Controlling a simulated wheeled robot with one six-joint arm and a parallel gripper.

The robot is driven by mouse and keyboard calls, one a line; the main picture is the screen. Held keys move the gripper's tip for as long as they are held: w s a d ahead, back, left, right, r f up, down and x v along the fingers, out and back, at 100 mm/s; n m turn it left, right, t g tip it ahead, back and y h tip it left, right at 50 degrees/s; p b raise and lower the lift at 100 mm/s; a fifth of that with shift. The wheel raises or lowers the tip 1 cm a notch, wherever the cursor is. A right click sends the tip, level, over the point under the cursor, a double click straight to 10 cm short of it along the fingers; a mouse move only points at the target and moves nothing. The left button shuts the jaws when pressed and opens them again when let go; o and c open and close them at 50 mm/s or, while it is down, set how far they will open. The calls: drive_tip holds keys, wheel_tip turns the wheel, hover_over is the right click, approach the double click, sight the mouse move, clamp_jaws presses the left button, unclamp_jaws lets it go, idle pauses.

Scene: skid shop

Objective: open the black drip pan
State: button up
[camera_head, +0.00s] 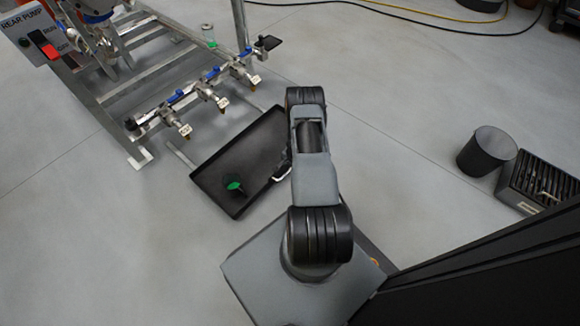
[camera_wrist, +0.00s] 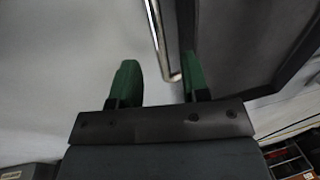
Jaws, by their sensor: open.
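The black drip pan (camera_head: 220,178) is a shallow rectangular tray low in front of the metal skid, largely clear of the frame, with thin rails beside its far end. Its pale handle (camera_head: 283,173) is on the right side, partly covered by my arm. In the wrist view the handle (camera_wrist: 158,35) is a shiny bar beside the dark pan (camera_wrist: 232,40). My gripper (camera_wrist: 160,63) has two green fingers, open, with the bar between them, nearer the right finger; contact is unclear.
Valves with blue handles (camera_head: 178,97) hang over the skid's near edge (camera_head: 138,158). A black bucket (camera_head: 487,152) and a slotted black crate (camera_head: 538,183) stand at right. Floor between is clear.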

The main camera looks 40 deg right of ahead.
wheel_tip(320, 180, up, 9)
drive_tip(key=s+p, duration=0.1)
drive_tip(key=p, duration=0.2)
drive_tip(key=shift+s+d+r, duration=0.15)
drive_tip(key=shift+s+r, duration=0.05)
drive_tip(key=shift+s, duration=0.2)
drive_tip(key=w+a+r+n+p, duration=0.25)
drive_tip(key=a+r+p, duration=0.25)
drive_tip(key=r, duration=1)
drive_tip(key=w+a+r+n+t+y+p, duration=0.15)
drive_tip(key=a+r+n+p, duration=0.35)
drive_tip(key=r, duration=0.9)
drive_tip(key=w+a+r+p, duration=0.2)
drive_tip(key=a+r+p, duration=0.3)
drive_tip(key=r, duration=1)
drive_tip(key=s+a+r+n+p, duration=0.2)
drive_tip(key=s+r+p, duration=0.4)
drive_tip(key=r, duration=0.5)
drive_tip(key=s+a+r+n+h+p, duration=0.1)
drive_tip(key=s+a+r+n+p, duration=0.2)
drive_tip(key=r, duration=0.8)
drive_tip(key=s+a+r+n+h+p, duration=0.1)
drive_tip(key=s+a+r+n+p, duration=0.2)
drive_tip(key=s+a+r+p, duration=0.2)
drive_tip(key=s+p+v, duration=0.1)
drive_tip(key=p+v, duration=0.3)
drive_tip(key=v, duration=0.3)
drive_tip(key=shift+s+a+f, duration=0.25)
